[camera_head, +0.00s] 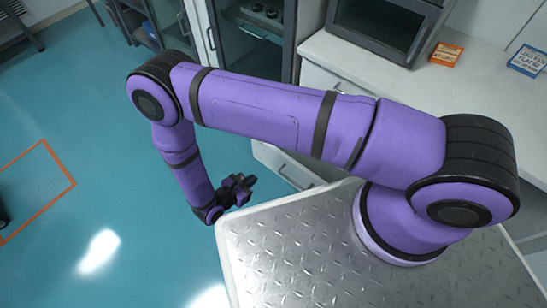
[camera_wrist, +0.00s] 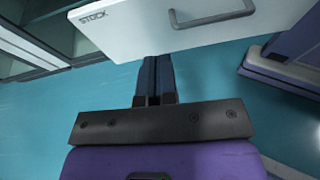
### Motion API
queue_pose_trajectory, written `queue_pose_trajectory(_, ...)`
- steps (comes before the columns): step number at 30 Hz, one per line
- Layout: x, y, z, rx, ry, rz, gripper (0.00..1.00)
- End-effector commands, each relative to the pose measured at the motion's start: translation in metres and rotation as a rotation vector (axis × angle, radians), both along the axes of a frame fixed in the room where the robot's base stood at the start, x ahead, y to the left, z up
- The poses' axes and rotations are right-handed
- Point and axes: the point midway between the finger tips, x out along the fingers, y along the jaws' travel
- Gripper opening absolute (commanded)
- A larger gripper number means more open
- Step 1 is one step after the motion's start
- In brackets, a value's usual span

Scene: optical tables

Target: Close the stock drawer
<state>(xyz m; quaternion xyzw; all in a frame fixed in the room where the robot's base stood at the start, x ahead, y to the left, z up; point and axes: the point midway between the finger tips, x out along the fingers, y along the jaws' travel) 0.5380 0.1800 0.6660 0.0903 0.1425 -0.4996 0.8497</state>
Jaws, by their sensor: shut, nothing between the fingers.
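The stock drawer (camera_wrist: 135,32) shows a white front with the label STOCK and a grey bar handle at the top of the wrist view. In the head view a white drawer front with a handle (camera_head: 285,165) shows low under the counter, partly hidden by my arm. It seems to stand out from the cabinet, but how far I cannot tell. My gripper (camera_wrist: 155,70) is shut and empty, its fingers pointing at the lower edge of the drawer front. Whether they touch it I cannot tell. In the head view my gripper (camera_head: 242,186) is just left of the drawer.
A white counter (camera_head: 470,105) carries a dark box-shaped appliance (camera_head: 385,28), an orange box (camera_head: 446,54) and a blue box (camera_head: 526,60). A glass-door cabinet (camera_head: 250,50) stands behind my arm. The teal floor (camera_head: 90,130) at left is mostly clear.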

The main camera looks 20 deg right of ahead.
Motion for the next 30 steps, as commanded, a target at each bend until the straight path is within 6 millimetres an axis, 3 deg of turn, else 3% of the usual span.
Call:
queue_pose_trajectory(4,0.005,0.006,0.003,-0.036,-0.008,0.069,0.00)
queue_pose_trajectory(8,0.011,-0.003,0.000,-0.039,-0.008,0.069,0.00)
queue_pose_trajectory(23,0.056,-0.075,-0.027,-0.037,-0.007,0.065,0.00)
queue_pose_trajectory(30,0.073,-0.099,-0.026,-0.035,-0.008,0.066,0.00)
